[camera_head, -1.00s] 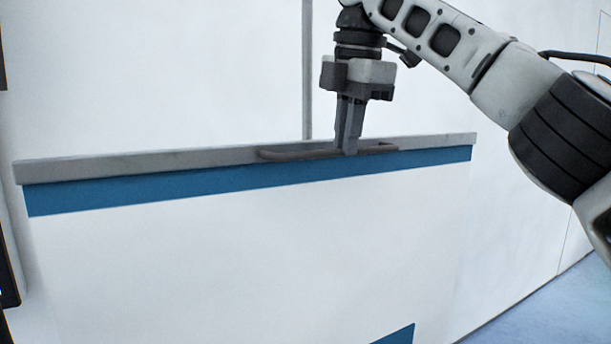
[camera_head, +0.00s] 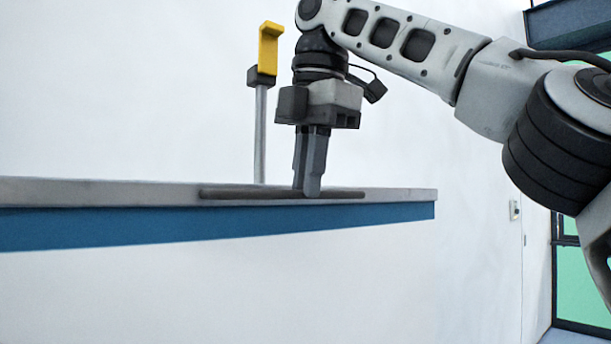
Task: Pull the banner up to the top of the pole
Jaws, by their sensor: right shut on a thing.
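The banner (camera_head: 220,285) is a white sheet with a blue stripe (camera_head: 130,226) under a grey top bar (camera_head: 90,192). A dark handle (camera_head: 245,192) runs along the front of the bar. My right gripper (camera_head: 309,192) points down and is shut on the handle. The grey pole (camera_head: 260,135) rises behind the bar, just left of my gripper. A yellow hook-shaped piece (camera_head: 268,48) on a dark block tops the pole, well above the bar. The banner's left end and bottom lie outside the view. My left gripper is not in view.
A plain white wall (camera_head: 120,90) stands behind the banner. At the right edge are a dark-framed opening with green panels (camera_head: 582,285) and a small wall box (camera_head: 514,210). The space between bar and pole top looks clear.

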